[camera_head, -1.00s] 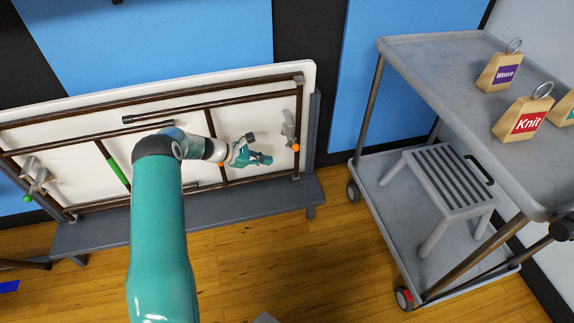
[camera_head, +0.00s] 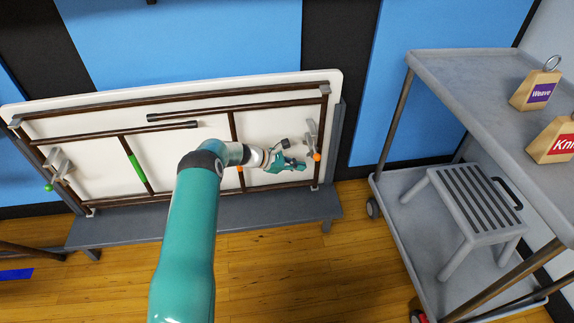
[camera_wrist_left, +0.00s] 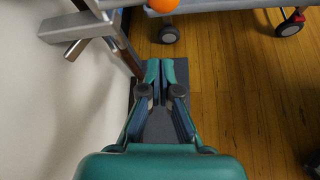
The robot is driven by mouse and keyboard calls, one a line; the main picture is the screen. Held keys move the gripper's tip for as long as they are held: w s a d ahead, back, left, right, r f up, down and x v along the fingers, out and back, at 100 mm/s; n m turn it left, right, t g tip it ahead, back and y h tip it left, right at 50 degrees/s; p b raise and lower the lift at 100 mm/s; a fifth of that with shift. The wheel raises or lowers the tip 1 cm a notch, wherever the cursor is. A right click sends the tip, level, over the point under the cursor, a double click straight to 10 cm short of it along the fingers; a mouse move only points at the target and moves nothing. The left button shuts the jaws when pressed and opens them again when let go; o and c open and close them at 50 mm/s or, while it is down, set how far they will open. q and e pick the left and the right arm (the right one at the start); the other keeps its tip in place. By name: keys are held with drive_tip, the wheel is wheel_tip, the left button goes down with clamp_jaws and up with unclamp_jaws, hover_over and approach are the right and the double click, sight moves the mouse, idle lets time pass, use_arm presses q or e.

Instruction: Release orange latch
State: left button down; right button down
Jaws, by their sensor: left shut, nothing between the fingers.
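A folded white table (camera_head: 190,170) stands on its side, with brown frame bars and metal brackets. At its right end is a grey metal bracket (camera_head: 311,133) with an orange ball knob (camera_head: 317,157), the orange latch. The knob also shows at the top edge of the left wrist view (camera_wrist_left: 162,5), partly cut off. My left gripper (camera_head: 301,166) is shut and empty, just left of and slightly below the knob in the head view. In the wrist view its fingertips (camera_wrist_left: 160,68) are together, apart from the knob. My right gripper is not in view.
A green knob (camera_head: 48,187) sits on the bracket at the table's left end. A grey bench-like base (camera_head: 270,209) runs along the table's foot. A grey cart (camera_head: 440,65) stands to the right, with a step stool (camera_head: 468,200) on its lower shelf and signs on top.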

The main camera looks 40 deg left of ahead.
sight(316, 153)
use_arm(q)
drive_tip(key=w+d+r, duration=0.2)
drive_tip(key=shift+w+d+r, duration=0.15)
drive_tip(key=shift+d, duration=0.15)
idle(0.3)
wheel_tip(316, 153, up, 4)
drive_tip(key=shift+r+p, duration=0.15)
drive_tip(key=shift+p, duration=0.7)
